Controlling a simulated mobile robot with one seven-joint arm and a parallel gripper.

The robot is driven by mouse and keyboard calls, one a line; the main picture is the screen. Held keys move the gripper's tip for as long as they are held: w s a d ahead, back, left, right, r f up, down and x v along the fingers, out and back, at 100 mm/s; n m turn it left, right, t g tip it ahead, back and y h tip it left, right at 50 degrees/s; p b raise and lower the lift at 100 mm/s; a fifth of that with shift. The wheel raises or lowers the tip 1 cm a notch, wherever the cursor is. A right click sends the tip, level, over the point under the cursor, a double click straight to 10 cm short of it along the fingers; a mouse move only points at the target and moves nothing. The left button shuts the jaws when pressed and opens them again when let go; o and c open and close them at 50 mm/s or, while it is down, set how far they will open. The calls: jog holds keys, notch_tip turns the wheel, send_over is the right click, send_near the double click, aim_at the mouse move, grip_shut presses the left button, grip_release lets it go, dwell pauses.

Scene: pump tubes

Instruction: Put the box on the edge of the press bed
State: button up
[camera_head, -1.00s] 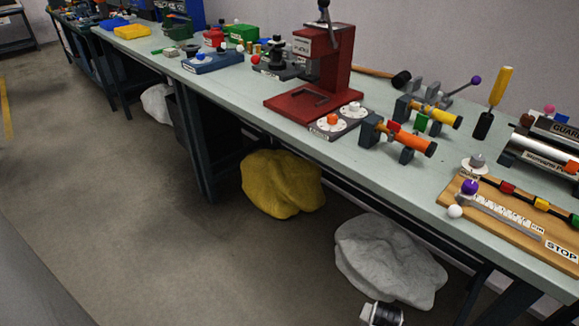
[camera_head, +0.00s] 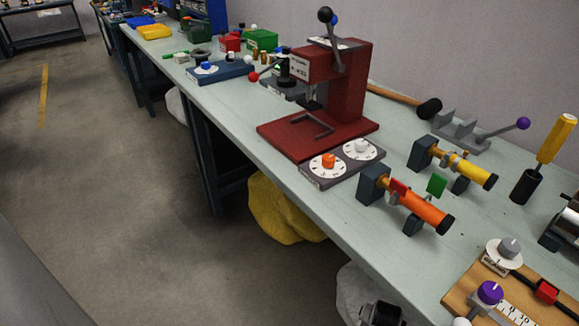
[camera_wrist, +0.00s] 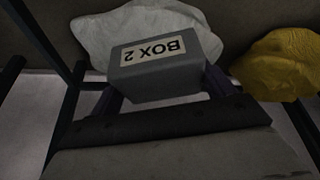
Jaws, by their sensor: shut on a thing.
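A grey box labelled "BOX 2" (camera_wrist: 165,66) is held between the fingers of my gripper (camera_wrist: 163,88) in the wrist view; its label reads upside down. Part of my gripper (camera_head: 381,313) shows at the bottom edge of the head view, low in front of the bench; the box cannot be made out clearly there. The red press (camera_head: 335,85) stands on the bench in the head view. Its flat red bed (camera_head: 283,138) lies toward the bench's front edge, with a dark bracket on it.
A two-dial panel (camera_head: 322,180) adjoins the bed on the right. Orange (camera_head: 420,208) and yellow (camera_head: 470,170) tube assemblies stand farther right. A blue base (camera_head: 219,73) lies left of the press, with bare bench (camera_head: 232,110) between. Yellow (camera_head: 283,212) and white (camera_wrist: 120,30) sacks lie under the bench.

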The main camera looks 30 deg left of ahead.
jog(key=shift+b+x, duration=0.55)
jog(key=shift+x, duration=0.25)
jog(key=shift+s+a+r, duration=0.15)
jog(key=shift+s, duration=0.3)
jog(key=shift+w, duration=0.1)
